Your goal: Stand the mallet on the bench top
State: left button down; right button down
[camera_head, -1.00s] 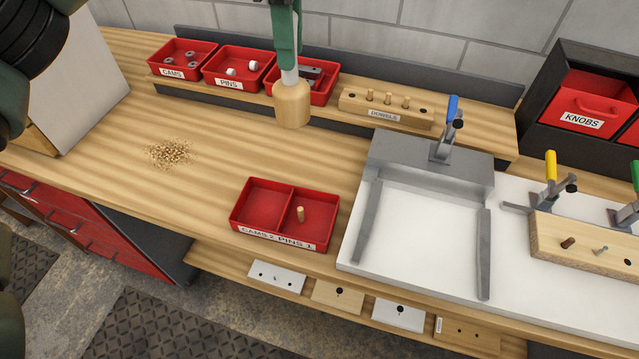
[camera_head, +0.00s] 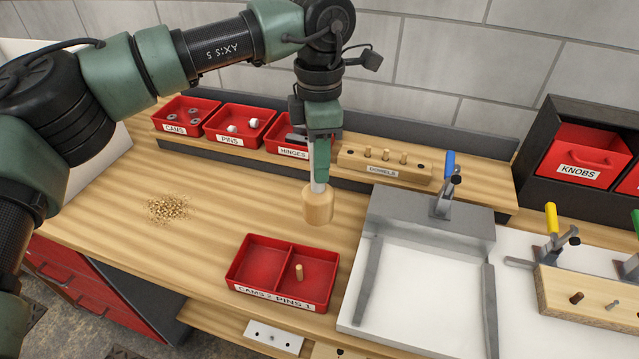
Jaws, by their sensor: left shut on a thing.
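The mallet (camera_head: 318,206) has a pale wooden head at the bottom and a light handle going up from it. My left gripper (camera_head: 319,165) is shut on the handle from above and holds the mallet upright, head down. The head is over the bench top (camera_head: 200,225), behind the red two-compartment tray and in front of the shelf. I cannot tell whether the head touches the bench. My right gripper is not in view.
The red tray (camera_head: 232,275) with one dowel stands in front of the mallet. The grey clamp fixture (camera_head: 400,212) is close on the right. Wood shavings (camera_head: 168,209) lie on the left. Red bins and a dowel block (camera_head: 350,160) line the shelf behind.

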aim_at(320, 188)
pick_arm(q)
notch_tip(320, 188, down, 6)
jog(key=shift+r+p, duration=0.25)
jog(key=shift+p, duration=0.25)
jog(key=shift+f, duration=0.35)
jog(key=shift+f, duration=0.15)
jog(key=c, duration=1.1)
grip_release()
